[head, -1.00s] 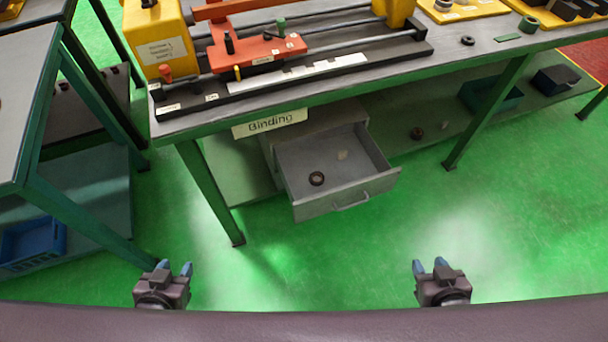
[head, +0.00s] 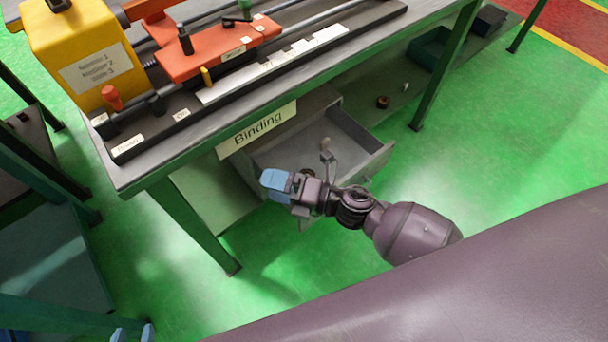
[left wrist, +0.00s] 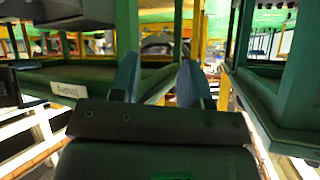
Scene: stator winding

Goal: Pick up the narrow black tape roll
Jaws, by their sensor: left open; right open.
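In the head view, the open grey drawer (head: 357,134) under the bench holds a dark roll (head: 308,173), now mostly hidden behind my right arm. I cannot tell if it is the narrow black tape roll. Another dark brown roll (head: 382,102) lies on the lower shelf. My right gripper (head: 272,182) is open and empty, above the drawer's front left part. My left gripper (head: 132,334) shows only its blue fingertips at the bottom left edge. In the left wrist view its two fingers (left wrist: 158,85) stand apart with nothing between them.
The bench (head: 165,168) carries a yellow and orange winding machine (head: 215,52) and a "Binding" label (head: 257,130). A green bin (head: 432,48) stands on the lower shelf. Bench legs stand left and right of the drawer. Green floor in front is free.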

